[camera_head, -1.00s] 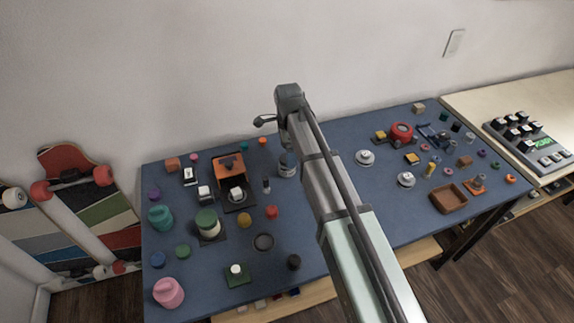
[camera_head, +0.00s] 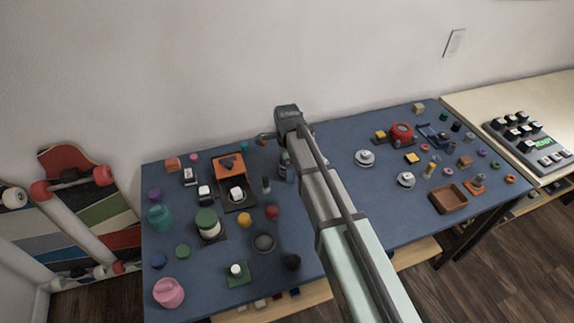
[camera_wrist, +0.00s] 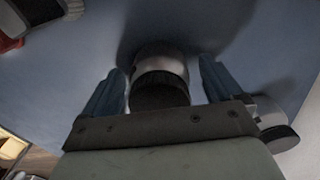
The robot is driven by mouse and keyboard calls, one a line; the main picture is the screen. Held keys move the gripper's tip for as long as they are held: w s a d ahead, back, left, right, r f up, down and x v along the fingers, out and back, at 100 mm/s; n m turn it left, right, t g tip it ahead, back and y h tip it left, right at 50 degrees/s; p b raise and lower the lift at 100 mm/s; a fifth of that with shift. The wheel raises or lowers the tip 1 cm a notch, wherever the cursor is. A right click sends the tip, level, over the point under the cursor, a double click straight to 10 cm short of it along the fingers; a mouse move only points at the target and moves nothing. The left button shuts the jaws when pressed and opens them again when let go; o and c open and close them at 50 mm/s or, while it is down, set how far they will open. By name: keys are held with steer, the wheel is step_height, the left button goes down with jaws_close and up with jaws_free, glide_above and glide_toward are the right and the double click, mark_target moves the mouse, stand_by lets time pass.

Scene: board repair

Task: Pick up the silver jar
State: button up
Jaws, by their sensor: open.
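The silver jar (camera_wrist: 158,66) shows in the wrist view with a pale metallic band and a dark end. It lies between the two blue-grey fingers of my gripper (camera_wrist: 161,72), which are spread apart with a visible gap on each side. In the head view my wrist (camera_head: 288,118) is low over the back middle of the blue table, and the jar (camera_head: 284,160) is mostly hidden beside my arm.
In the wrist view a second silver and dark round piece (camera_wrist: 274,122) is close outside the right finger. In the head view an orange device (camera_head: 229,164) and small parts crowd the left. A brown tray (camera_head: 448,199) is at the right. The wall is close behind.

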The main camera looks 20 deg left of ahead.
steer(key=shift+c, duration=0.4)
steer(key=c, duration=1.1)
steer(key=shift+c, duration=0.2)
